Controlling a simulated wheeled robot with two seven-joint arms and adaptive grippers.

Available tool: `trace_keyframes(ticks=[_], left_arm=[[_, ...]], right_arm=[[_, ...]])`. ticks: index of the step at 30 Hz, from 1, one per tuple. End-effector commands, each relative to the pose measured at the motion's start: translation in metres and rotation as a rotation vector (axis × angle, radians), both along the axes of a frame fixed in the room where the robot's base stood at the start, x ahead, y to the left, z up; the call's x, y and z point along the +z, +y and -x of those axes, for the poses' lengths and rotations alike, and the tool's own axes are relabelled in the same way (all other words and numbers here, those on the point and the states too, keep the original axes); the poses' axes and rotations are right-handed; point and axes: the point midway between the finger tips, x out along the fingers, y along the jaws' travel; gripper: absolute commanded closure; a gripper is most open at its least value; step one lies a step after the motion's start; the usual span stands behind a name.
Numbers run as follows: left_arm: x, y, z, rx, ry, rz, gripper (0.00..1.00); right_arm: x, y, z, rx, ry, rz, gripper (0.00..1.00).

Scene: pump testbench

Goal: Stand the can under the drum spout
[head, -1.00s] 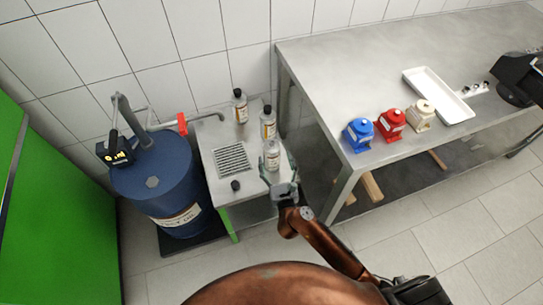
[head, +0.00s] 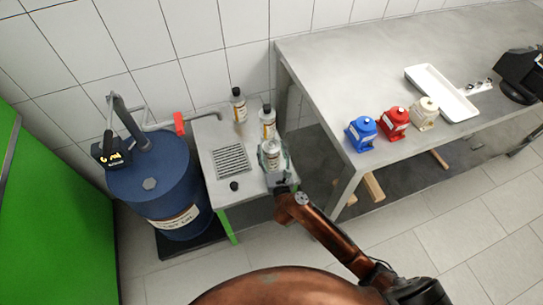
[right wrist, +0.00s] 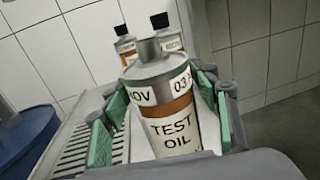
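The can (head: 272,150) has a grey top, a bare neck and a "TEST OIL" label. It stands upright at the near right of the small bench, and it fills the middle of the right wrist view (right wrist: 168,110). My right gripper (head: 276,163) is around it, with green-padded fingers on both sides. A gap shows between the can and the left pad, so the fingers look open. The drum spout (head: 208,114) runs from the blue drum (head: 160,178) past a red handle (head: 179,123) over the bench's back. My left gripper is not in view.
Two black-capped bottles, one at the back (head: 238,105) and one nearer (head: 267,122), stand close behind the can. A grate (head: 232,160) lies left of it, with a loose black cap (head: 234,186) in front. The large table (head: 320,70) edges the right side.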

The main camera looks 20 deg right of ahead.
Motion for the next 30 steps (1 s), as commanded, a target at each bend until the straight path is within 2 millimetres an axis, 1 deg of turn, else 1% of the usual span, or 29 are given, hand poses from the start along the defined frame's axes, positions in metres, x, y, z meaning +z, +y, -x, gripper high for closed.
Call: trace_keyframes(ticks=[1, 2, 23, 30], left_arm=[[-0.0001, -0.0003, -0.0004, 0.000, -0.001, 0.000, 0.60], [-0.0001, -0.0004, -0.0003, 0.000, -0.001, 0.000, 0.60], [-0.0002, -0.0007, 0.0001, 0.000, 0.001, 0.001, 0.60], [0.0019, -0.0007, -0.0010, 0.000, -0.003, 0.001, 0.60]], right_arm=[[-0.0001, 0.0001, 0.0001, 0.000, 0.000, 0.000, 0.50], [-0.0001, 0.0001, 0.0001, 0.000, 0.000, 0.000, 0.52], [0.0016, 0.0006, -0.0002, 0.001, -0.003, 0.000, 0.99], [0.0052, 0.0005, -0.0003, 0.001, -0.003, -0.001, 0.99]])
